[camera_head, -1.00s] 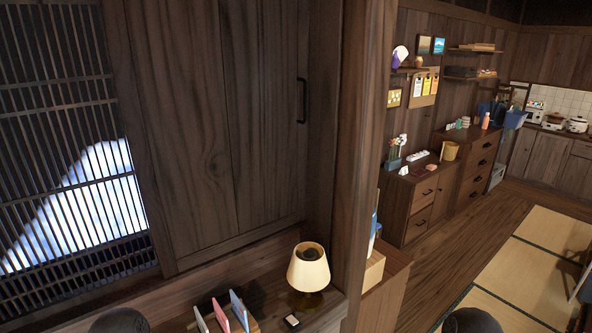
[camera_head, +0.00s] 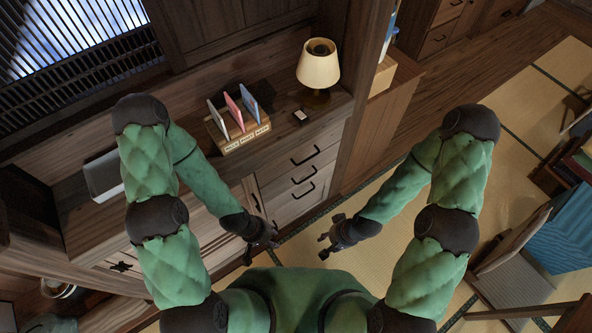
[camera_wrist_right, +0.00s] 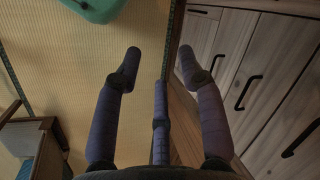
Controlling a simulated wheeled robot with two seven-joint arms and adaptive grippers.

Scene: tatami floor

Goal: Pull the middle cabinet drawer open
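The wooden cabinet stands below the counter, with a stack of drawers with dark bar handles. The middle drawer (camera_head: 292,182) is shut, between an upper and a lower drawer. My left gripper (camera_head: 262,251) is in front of and below the drawers, left of the stack, its fingers spread and empty. My right gripper (camera_head: 326,239) is just right of and below the stack, clear of the handles. In the right wrist view its fingers (camera_wrist_right: 160,70) are spread with nothing between them. Drawer fronts with dark handles (camera_wrist_right: 248,92) show at the right there.
A lamp (camera_head: 318,68), a small dark-topped item (camera_head: 300,116) and a file holder (camera_head: 246,139) stand on the counter. Chairs (camera_head: 510,265) are at the right. Tatami floor (camera_head: 400,250) lies between.

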